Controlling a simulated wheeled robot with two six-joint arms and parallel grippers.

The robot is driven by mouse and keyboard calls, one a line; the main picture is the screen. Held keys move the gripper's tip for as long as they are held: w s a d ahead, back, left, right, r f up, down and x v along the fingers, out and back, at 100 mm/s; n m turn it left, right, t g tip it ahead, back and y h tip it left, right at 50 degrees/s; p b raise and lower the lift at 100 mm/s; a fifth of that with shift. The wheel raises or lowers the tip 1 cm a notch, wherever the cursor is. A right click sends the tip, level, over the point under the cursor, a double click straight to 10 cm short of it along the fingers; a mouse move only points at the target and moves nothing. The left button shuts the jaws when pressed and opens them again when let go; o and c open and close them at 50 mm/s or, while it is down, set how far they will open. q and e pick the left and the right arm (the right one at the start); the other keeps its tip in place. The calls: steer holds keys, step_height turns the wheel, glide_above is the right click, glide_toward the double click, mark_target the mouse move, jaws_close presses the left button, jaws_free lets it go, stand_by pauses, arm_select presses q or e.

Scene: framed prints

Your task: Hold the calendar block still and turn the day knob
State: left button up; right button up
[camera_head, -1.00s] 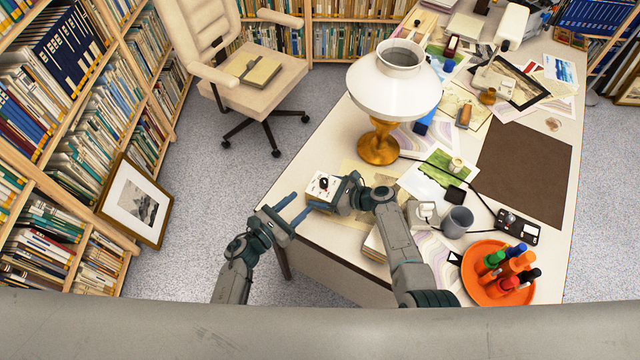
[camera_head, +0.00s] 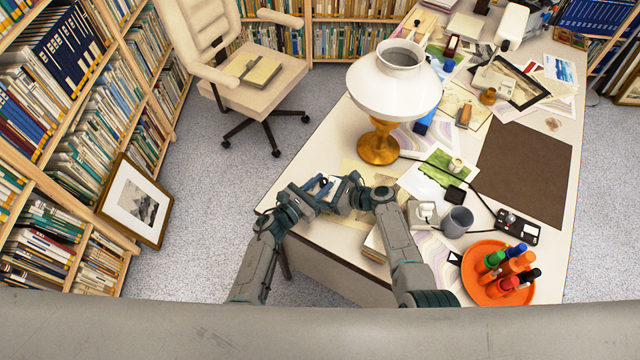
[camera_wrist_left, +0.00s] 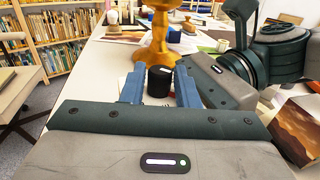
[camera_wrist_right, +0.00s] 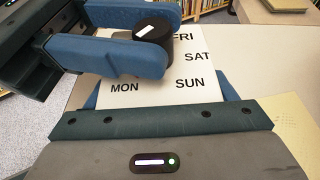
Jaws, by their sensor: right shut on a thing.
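The white calendar block (camera_wrist_right: 150,92) stands on the near left corner of the desk and is partly covered by my grippers. In the right wrist view its face shows MON, SUN, SAT and FRI around the black day knob (camera_wrist_right: 154,42), which has a white mark. My right gripper (camera_wrist_right: 160,98) is shut on the block, with blue fingers at its two sides. My left gripper (camera_head: 322,188) is at the block's face. Its blue fingers are open on either side of the knob, which also shows between them in the left wrist view (camera_wrist_left: 160,84); the gaps look very small.
To the right are a grey mug (camera_head: 457,222), an orange tray (camera_head: 470,282) of markers and a brown mat (camera_head: 525,172). Papers lie around the block.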

arm_select(q)
jaws_close()
steer(key=shift+h, duration=0.3)
steer(key=m+g+h, duration=0.1)
steer(key=g, duration=0.1)
steer(key=m+g+h, duration=0.2)
steer(key=m+g, duration=0.1)
steer(key=shift+w+a+g+h, duration=0.25)
steer(key=shift+w+g+h, duration=0.05)
steer(key=shift+w, duration=0.1)
steer(key=shift+w+f+m+g+h, duration=0.1)
steer(key=shift+m+g+h, duration=0.35)
steer(key=shift+m+g, duration=0.85)
steer(key=shift+w+m+g+h, duration=0.1)
steer(key=shift+m+g+h, duration=0.55)
steer(key=shift+g, duration=1.05)
steer(key=shift+m+g, duration=0.4)
steer(key=shift+m, duration=0.05)
steer(key=shift+a, duration=0.1)
steer(key=o, duration=0.5)
jaws_free()
